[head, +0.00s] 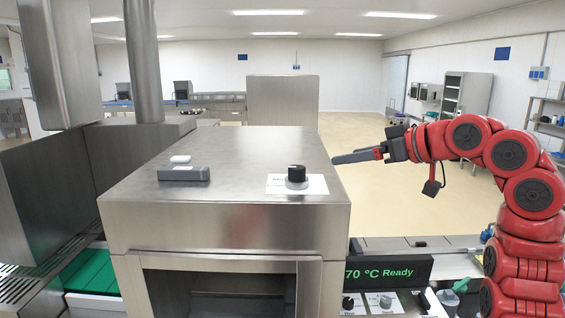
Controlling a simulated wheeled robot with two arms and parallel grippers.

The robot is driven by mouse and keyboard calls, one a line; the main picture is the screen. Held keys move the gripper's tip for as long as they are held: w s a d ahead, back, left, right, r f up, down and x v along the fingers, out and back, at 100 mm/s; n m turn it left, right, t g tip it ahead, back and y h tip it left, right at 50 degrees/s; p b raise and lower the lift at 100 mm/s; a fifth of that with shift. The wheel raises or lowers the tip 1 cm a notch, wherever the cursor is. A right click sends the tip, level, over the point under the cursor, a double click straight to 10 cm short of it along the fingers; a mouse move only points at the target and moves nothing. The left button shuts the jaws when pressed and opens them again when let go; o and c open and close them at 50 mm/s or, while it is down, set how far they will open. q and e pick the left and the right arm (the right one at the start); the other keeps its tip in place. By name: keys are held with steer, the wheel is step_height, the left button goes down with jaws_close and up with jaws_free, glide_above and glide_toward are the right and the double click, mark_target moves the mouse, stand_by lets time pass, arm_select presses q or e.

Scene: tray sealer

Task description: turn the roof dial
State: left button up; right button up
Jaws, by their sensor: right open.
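My right gripper (336,159) reaches in from the right on a red arm. Its dark fingers point left, near the roof's right edge, to the right of the dial and apart from it. The fingers are open with nothing visible between them. My left gripper is not in view.
A grey block with a white button (183,171) sits on the roof, left of the dial. A steel column (143,60) rises at the left. The roof between block and dial is clear.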

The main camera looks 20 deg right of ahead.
mark_target(299, 168)
steer(key=p+x, duration=0.2)
steer(key=x, duration=0.3)
steer(key=p+x, duration=0.2)
steer(key=x, duration=0.3)
steer(key=p+x, duration=0.2)
steer(key=x, duration=0.3)
steer(key=shift+w+a+f, duration=0.15)
steer(key=shift+a+f, duration=0.1)
steer(key=shift+a, duration=0.2)
steer(key=shift+w+a+f+p, duration=0.2)
steer(key=shift+w+f+p, duration=0.2)
steer(key=shift+w, duration=0.15)
